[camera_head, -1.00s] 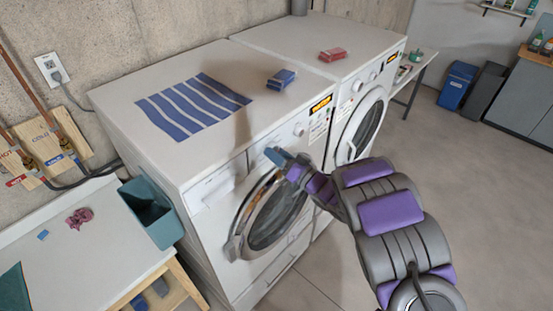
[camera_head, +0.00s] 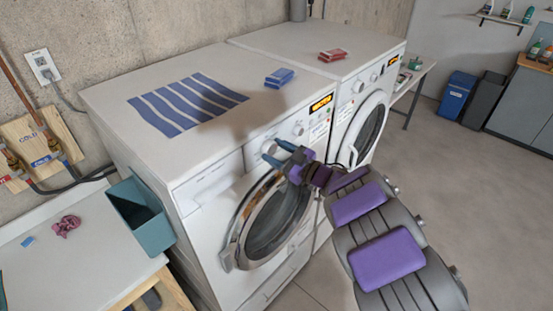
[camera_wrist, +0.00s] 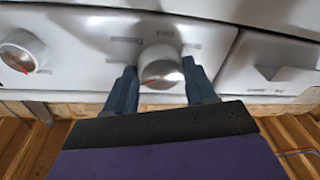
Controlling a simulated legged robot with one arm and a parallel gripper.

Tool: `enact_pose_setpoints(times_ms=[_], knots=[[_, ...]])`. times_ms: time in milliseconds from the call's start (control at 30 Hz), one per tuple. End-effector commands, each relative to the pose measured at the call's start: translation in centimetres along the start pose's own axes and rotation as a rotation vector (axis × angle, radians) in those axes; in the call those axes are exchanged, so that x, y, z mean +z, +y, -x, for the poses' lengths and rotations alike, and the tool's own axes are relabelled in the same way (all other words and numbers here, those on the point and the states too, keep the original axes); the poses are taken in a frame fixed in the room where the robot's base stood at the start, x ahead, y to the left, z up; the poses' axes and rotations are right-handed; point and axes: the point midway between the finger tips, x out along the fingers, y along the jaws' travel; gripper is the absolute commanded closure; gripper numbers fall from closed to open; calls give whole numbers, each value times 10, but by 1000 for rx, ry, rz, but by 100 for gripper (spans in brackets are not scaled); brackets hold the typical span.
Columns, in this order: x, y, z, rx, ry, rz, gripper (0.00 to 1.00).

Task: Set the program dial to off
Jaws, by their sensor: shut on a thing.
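The front-left machine (camera_head: 190,215) has a dial on its front panel, between the drawer front (camera_head: 207,184) and a second knob (camera_head: 298,128). In the wrist view the dial (camera_wrist: 160,66) is a round silver-white knob with a red pointer mark toward the lower left. Grey marks surround it on the panel; their labels are too blurred to read. My gripper (camera_head: 276,155) is at the panel with its blue fingers on the dial. In the wrist view my gripper (camera_wrist: 162,88) has one finger at each side of the dial, shut on it.
The second knob also shows in the wrist view (camera_wrist: 22,50). The round door (camera_head: 268,215) lies below my gripper. A blue box (camera_head: 280,77) and striped cloth (camera_head: 185,105) lie on top. A second machine (camera_head: 345,45) stands right. The floor (camera_head: 440,190) is clear at right.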

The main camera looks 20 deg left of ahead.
Motion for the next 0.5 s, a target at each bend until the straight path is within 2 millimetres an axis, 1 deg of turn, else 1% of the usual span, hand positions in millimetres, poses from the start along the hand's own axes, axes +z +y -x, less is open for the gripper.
enact_pose_setpoints(times_ms=[33, 500], knots=[[6, -2, 1, -7, -10, 44, 75], [3, -2, 1, -58, -42, 487, 75]])
